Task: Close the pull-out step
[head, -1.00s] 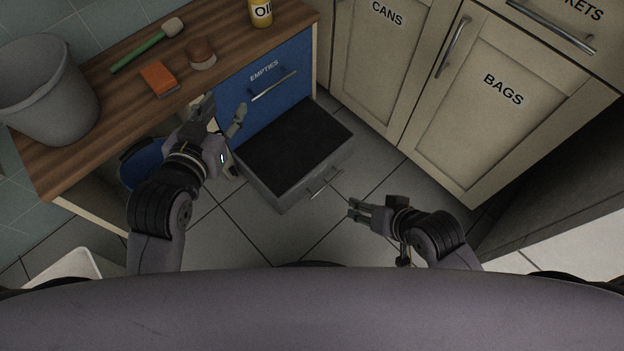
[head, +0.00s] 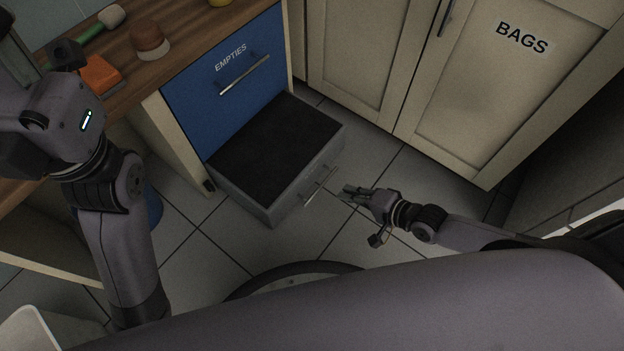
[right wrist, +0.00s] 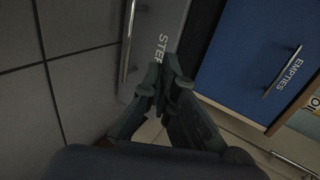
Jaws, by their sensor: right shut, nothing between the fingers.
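The pull-out step is a grey drawer-like box with a black top (head: 272,150), standing out from under the blue EMPTIES drawer. Its front has a bar handle (head: 320,187). In the right wrist view, the grey front marked STEP (right wrist: 160,45) and its handle (right wrist: 128,40) show beyond the fingers. My right gripper (head: 350,190) is shut and empty, just in front of the step's front, near the handle; its fingers (right wrist: 168,78) also show in the right wrist view. My left gripper (head: 45,55) is raised over the wooden counter, its fingers partly hidden or cut off.
The blue EMPTIES drawer front (head: 225,75) is flush above the step. The wooden counter (head: 110,85) holds an orange sponge (head: 99,73) and a brush (head: 149,40). Cream cabinets (head: 465,100) stand at the right. Tiled floor in front of the step is free.

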